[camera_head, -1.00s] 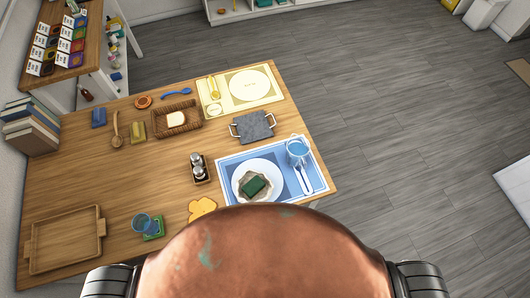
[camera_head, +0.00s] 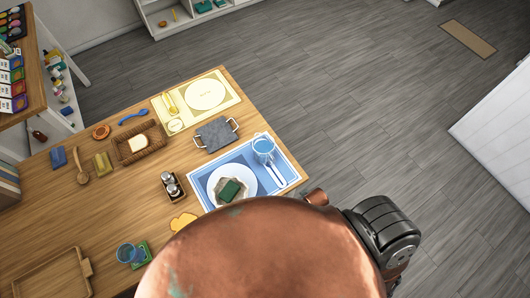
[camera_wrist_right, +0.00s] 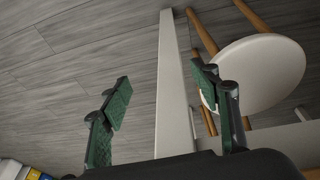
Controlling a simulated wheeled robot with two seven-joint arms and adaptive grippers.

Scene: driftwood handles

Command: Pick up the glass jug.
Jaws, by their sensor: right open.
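Two blue-tinted clear glass vessels stand on the table in the head view. One vessel (camera_head: 263,148) is at the top right corner of the blue placemat. The other vessel (camera_head: 127,254) stands on a green coaster near the front. At this size I cannot tell for sure which is the jug. My right gripper (camera_wrist_right: 163,92) shows in the right wrist view, open, with nothing between its green-padded fingers. Neither vessel shows in that view. In the head view my right arm shows beyond the table's right edge, its fingers hidden. My left gripper is not in view.
A white plate (camera_head: 231,187) with a green item and cutlery (camera_head: 274,173) lie beside the vessel on the placemat. A grey tray (camera_head: 216,133) and a shaker holder (camera_head: 173,186) stand nearby. The wrist view shows a round white stool (camera_wrist_right: 262,75) behind the fingers.

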